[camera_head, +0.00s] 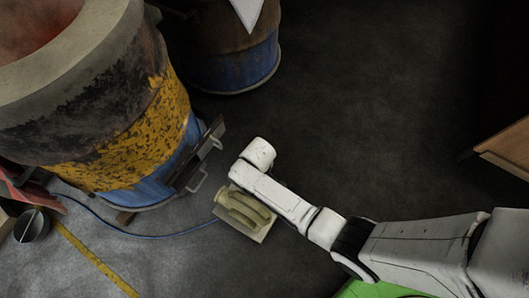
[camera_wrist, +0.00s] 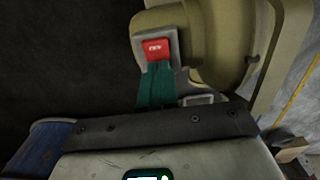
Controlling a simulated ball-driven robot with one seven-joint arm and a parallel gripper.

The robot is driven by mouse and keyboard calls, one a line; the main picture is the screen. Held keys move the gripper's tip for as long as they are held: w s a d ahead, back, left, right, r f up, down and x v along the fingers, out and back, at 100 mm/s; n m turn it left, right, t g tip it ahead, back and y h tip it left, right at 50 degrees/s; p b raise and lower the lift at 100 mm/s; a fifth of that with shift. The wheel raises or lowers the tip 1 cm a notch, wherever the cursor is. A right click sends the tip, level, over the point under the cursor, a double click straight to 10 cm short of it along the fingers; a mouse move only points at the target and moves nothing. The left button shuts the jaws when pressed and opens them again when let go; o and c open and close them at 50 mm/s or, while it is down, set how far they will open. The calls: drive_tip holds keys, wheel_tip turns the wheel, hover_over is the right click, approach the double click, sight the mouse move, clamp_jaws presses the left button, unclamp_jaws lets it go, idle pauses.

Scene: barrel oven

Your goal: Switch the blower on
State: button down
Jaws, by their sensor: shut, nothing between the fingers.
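The blower (camera_head: 243,213) is a beige, rounded machine on a square base, standing on the floor beside the barrel oven (camera_head: 120,110). In the wrist view its beige housing (camera_wrist: 225,40) fills the upper right. A red switch (camera_wrist: 155,48) with pale markings sits in a grey frame on the housing. My gripper (camera_wrist: 160,74) is shut and empty, its green fingers pointing at the switch's lower edge. I cannot tell whether they touch it. In the head view my gripper is hidden behind my white arm, beside the blower.
A blue cable (camera_head: 150,235) runs from the blower across the floor toward the left. The oven's door handle (camera_head: 197,181) sticks out close to the blower. A second barrel (camera_head: 230,62) stands behind. A wooden piece (camera_head: 508,150) is at the right. The dark floor between is clear.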

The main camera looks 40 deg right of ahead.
wheel_tip(320, 180, up, 7)
drive_tip(key=p, duration=0.6)
drive_tip(key=shift+p, duration=0.35)
drive_tip(key=shift+f, duration=0.1)
drive_tip(key=s+d+r+m+p, duration=0.1)
drive_tip(key=s+r, duration=0.4)
drive_tip(key=r, duration=0.5)
drive_tip(key=s+d+r+m+p, duration=0.1)
drive_tip(key=s+d+r+p, duration=0.3)
drive_tip(key=r, duration=0.7)
drive_tip(key=s+d+r+m+t+p, duration=0.1)
drive_tip(key=s+r+p, duration=0.4)
drive_tip(key=r, duration=0.5)
drive_tip(key=shift+s+d+r+m, duration=0.45)
drive_tip(key=shift+s+d, duration=0.45)
drive_tip(key=shift+s, duration=0.35)
